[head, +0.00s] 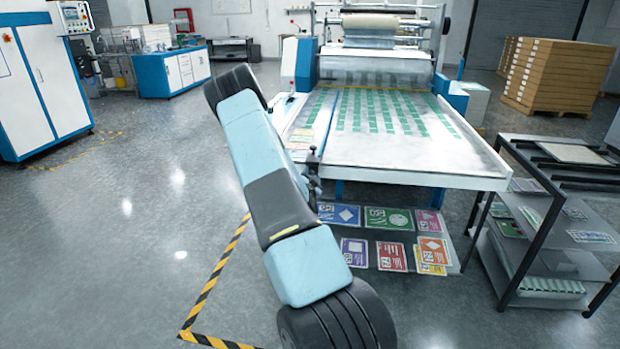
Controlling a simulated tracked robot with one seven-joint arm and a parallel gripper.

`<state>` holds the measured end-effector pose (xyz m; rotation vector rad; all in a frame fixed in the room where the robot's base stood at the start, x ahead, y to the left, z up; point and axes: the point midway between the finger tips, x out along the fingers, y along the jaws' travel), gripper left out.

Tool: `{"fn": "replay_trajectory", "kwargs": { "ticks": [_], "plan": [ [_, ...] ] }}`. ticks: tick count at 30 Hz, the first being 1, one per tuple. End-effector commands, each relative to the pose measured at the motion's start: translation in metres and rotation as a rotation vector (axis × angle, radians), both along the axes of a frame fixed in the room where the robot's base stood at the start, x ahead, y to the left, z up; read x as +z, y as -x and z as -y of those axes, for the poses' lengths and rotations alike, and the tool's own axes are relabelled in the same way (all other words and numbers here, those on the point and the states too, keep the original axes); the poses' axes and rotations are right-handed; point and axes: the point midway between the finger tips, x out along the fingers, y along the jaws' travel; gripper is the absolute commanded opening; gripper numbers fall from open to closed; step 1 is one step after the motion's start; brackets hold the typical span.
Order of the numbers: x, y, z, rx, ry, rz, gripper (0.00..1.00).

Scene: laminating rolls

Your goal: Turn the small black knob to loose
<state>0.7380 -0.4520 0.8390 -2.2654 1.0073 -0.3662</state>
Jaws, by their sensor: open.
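A small dark fitting (313,162) stands at the front left edge of the laminator's table (410,160), right beside my arm. It is too small to tell whether it is the small black knob or which way a knob there is turned. My arm crosses the middle of the head view from the bottom up to a black joint at the upper left, and it covers part of the table's left side. My gripper does not show clearly; it is hidden behind the arm or out of view.
Printed colour sheets (390,256) lie on a low shelf under the table. A dark-framed rack (520,270) stands close on the right. Stacked boxes (560,75) are at the back right. The floor on the left is open, with a yellow-black line (215,276).

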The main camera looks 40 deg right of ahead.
Motion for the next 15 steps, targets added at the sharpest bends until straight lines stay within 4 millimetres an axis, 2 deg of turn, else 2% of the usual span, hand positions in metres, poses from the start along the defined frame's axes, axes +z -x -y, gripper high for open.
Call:
{"fn": "replay_trajectory", "kwargs": {
  "ticks": [11,15],
  "plan": [
    [-0.0001,-0.0026,0.0036,0.0,0.0,0.0,0.48],
    [0.0,-0.0027,0.0035,0.0,0.0,0.0,0.35]
  ]
}}
